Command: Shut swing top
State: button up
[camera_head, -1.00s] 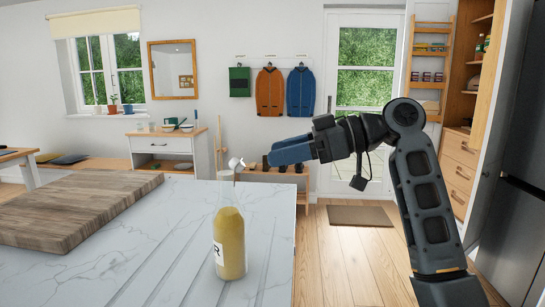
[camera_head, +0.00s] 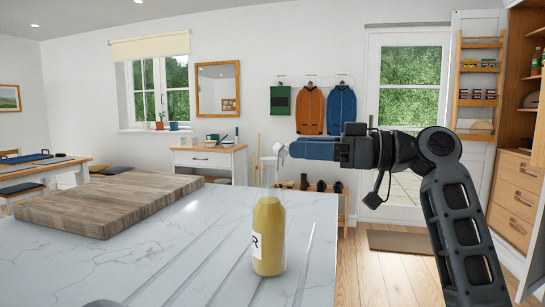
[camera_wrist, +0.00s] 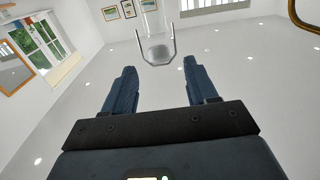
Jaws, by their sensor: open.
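A clear bottle of yellow liquid (camera_head: 268,238) stands upright on the marble worktop, a partly visible label on its side. Its clear neck rises toward my gripper. The pale swing top (camera_head: 279,148) is above the neck, off the mouth as far as I can tell. In the wrist view the swing top (camera_wrist: 158,52) shows as a grey stopper on a wire loop, just beyond the fingertips and between their lines. My gripper (camera_head: 291,150) is level with it, to its right, blue fingers pointing left. In the wrist view my gripper (camera_wrist: 160,67) is open and empty.
A thick wooden board (camera_head: 105,203) lies on the worktop (camera_head: 180,245) left of the bottle. Grooves run along the worktop near the bottle. Its right edge is just right of the bottle, with open wooden floor (camera_head: 375,280) beyond.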

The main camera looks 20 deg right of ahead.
aim_at(270, 158)
jog(key=x, duration=0.7)
jog(key=shift+p, duration=0.3)
jog(key=c, duration=1)
jog(key=shift+a+r+g+h+p, duration=0.15)
jog(key=shift+g+h+p, duration=0.2)
jog(key=shift+p, duration=0.35)
jog(key=shift+w+f+h, duration=0.15)
jog(key=shift+f+h, duration=0.1)
jog(key=shift+h, duration=0.1)
jog(key=o, duration=1)
jog(key=v, duration=0.7)
jog(key=shift+s+d, duration=0.2)
jog(key=shift+d, duration=0.1)
